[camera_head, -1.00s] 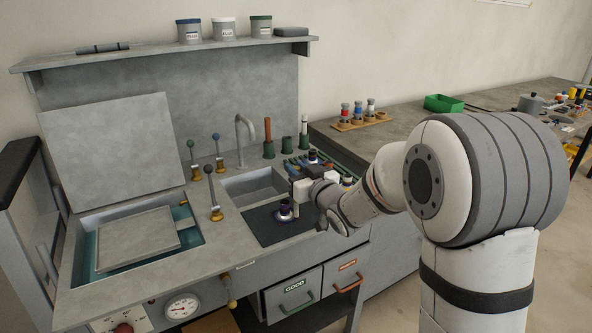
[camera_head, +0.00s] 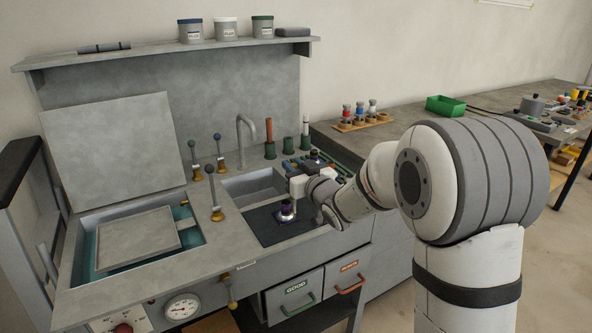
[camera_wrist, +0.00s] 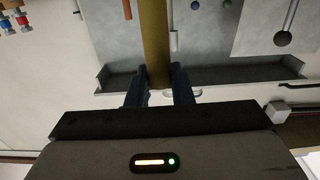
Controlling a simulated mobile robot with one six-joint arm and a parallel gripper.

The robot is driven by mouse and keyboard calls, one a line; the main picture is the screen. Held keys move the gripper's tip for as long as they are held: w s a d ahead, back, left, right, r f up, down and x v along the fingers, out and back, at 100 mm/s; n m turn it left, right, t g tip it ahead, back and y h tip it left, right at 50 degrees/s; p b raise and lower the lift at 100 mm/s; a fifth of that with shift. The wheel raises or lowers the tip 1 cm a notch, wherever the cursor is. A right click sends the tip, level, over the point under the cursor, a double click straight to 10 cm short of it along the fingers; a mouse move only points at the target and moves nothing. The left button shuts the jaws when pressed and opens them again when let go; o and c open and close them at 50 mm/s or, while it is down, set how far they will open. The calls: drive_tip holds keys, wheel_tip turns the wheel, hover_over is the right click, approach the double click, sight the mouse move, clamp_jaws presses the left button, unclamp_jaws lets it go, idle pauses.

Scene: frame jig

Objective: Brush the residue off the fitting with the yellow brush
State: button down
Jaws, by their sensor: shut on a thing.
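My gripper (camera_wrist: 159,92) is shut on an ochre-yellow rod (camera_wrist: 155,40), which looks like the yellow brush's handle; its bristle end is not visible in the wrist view. In the head view my gripper (camera_head: 297,188) is above the dark mat at the right of the bench. A small dark fitting with a purplish part (camera_head: 287,211) stands on this mat (camera_head: 268,231), just below my gripper. I cannot tell whether the brush touches it, and no residue can be made out.
A sink basin (camera_head: 255,187) with a curved tap (camera_head: 241,135) lies behind the mat. Ball-topped levers (camera_head: 214,190) stand to the left, beside an open bath (camera_head: 90,262). Several tools and green holders (camera_head: 305,145) crowd behind my gripper. Drawers (camera_head: 293,293) are below.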

drive_tip(key=shift+w+a, duration=0.1)
drive_tip(key=shift+w, duration=0.05)
drive_tip(key=shift+b+x, duration=1.1)
drive_tip(key=shift+b, duration=0.05)
drive_tip(key=shift+f, duration=0.1)
idle(1.8)
drive_tip(key=shift+b+v, duration=0.65)
drive_tip(key=shift+v, duration=2)
